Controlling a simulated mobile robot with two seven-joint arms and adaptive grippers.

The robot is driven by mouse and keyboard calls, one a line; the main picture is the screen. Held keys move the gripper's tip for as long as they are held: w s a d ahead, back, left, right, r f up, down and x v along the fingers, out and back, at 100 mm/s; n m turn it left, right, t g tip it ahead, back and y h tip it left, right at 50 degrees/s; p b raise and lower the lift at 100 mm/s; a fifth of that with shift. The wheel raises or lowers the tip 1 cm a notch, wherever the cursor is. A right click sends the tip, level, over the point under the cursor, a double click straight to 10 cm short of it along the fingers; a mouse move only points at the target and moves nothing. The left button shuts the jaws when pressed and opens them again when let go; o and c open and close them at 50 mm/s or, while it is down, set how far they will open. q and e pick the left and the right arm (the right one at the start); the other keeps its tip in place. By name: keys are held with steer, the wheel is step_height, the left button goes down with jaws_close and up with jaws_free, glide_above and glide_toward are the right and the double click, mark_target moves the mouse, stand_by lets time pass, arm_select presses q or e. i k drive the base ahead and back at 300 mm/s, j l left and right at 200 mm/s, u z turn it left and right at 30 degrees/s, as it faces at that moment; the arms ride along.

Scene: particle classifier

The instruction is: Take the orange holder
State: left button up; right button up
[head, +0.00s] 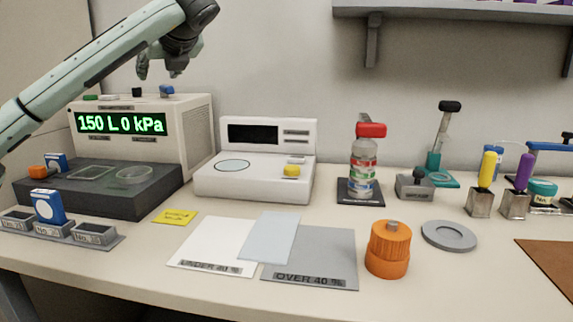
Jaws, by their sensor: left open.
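An orange ribbed cylindrical holder (388,250) stands upright on the front right of the bench, just right of the grey "OVER 40 %" sheet (325,260). A small orange piece (38,172) also shows at the far left on the dark block. My left gripper (160,72) is open and empty. It hangs in the air above the machine with the green display, at the upper left, far from the orange holder. My right gripper is out of view.
A grey ring dish (448,235) lies right of the holder. Behind are a red-topped bottle (364,165) and a white scale (258,175). Sample cups (58,232) are at left, purple and yellow tools (523,172) at right. A shelf (450,12) overhangs the back wall.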

mark_target(381, 269)
steer(key=k, duration=1.15)
